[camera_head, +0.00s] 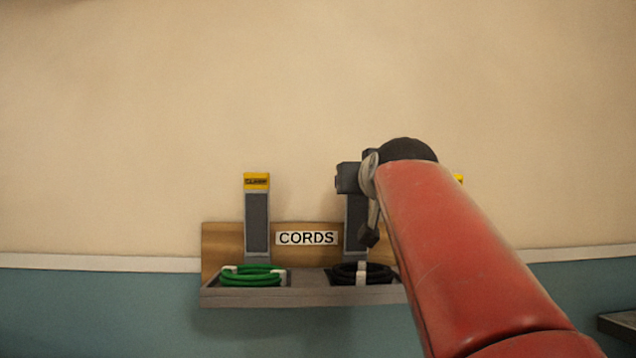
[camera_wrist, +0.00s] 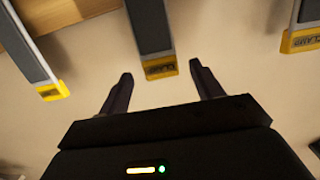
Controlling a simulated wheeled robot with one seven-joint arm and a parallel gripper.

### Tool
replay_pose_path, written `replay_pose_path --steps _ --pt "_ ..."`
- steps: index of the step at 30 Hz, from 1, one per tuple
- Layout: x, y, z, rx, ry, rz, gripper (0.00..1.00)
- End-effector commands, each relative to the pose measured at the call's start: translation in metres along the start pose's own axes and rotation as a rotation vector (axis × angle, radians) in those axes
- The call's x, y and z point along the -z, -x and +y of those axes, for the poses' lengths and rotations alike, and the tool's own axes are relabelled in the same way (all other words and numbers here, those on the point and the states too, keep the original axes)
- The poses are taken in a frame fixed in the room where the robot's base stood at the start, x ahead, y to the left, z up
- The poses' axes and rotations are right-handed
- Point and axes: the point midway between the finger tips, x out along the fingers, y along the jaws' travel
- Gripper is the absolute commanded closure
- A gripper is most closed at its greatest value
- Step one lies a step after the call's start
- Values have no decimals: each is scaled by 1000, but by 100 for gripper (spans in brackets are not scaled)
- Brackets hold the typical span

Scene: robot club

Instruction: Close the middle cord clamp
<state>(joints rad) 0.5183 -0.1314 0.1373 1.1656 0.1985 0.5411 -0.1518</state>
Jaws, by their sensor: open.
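The middle cord clamp is a grey upright lever (camera_head: 356,222) above a coiled black cord (camera_head: 362,273); my arm hides its top in the head view. In the wrist view the middle clamp (camera_wrist: 152,30) shows its yellow labelled tip (camera_wrist: 161,68) between and just beyond my open fingers. My gripper (camera_wrist: 160,75) is open and empty, with a finger on either side of the tip. Whether the fingers touch it I cannot tell. In the head view my gripper (camera_head: 370,205) is at the upper part of the middle clamp, partly hidden by my red arm.
A left clamp (camera_head: 257,220) stands upright over a coiled green cord (camera_head: 252,275). The right clamp's yellow tip (camera_head: 459,179) peeks out behind my arm. A wooden board (camera_head: 222,240) carries a CORDS sign (camera_head: 307,238). The wall above is bare.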

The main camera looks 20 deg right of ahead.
Motion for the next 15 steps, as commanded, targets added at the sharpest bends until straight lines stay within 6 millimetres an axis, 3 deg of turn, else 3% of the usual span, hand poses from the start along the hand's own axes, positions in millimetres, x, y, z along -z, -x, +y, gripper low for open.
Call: replay_pose_path --steps 6,15 --pt "1 -34 0 0 1 -2 35" --pt "0 -46 0 0 0 -1 35"
